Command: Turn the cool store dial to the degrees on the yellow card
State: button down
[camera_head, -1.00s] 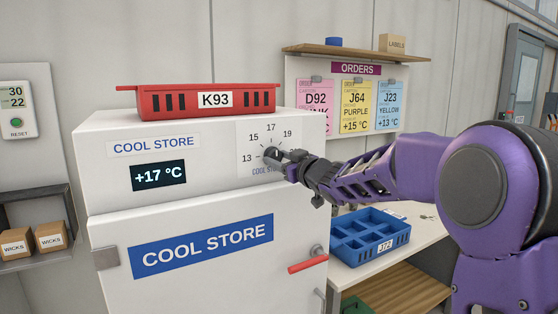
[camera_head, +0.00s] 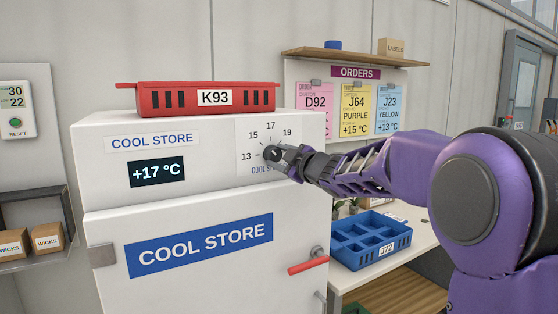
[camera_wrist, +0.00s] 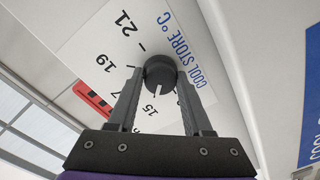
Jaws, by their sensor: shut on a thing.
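The cool store dial is a dark round knob (camera_wrist: 160,72) on a white scale plate (camera_head: 246,134) at the upper right of the cool store front. In the wrist view my gripper (camera_wrist: 158,78) has its two fingers closed on the knob's sides. A pale mark on the knob shows between the fingers. In the head view my gripper (camera_head: 278,154) covers most of the knob. The scale shows 13, 15, 17 and 19, with 21 in the wrist view. The display (camera_head: 157,173) reads +17 °C. The yellow card (camera_head: 355,110) reads J64, PURPLE, +15 °C.
A red crate marked K93 (camera_head: 207,96) sits on top of the cool store (camera_head: 108,225). The door has a red handle (camera_head: 308,264). A blue tray marked J72 (camera_head: 370,240) stands on the bench at right. Pink (camera_head: 315,100) and blue (camera_head: 388,112) cards flank the yellow one.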

jog(key=shift+n, duration=0.3)
jog(key=shift+c, duration=1.7)
grip_release()
jog(key=shift+s, duration=0.1)
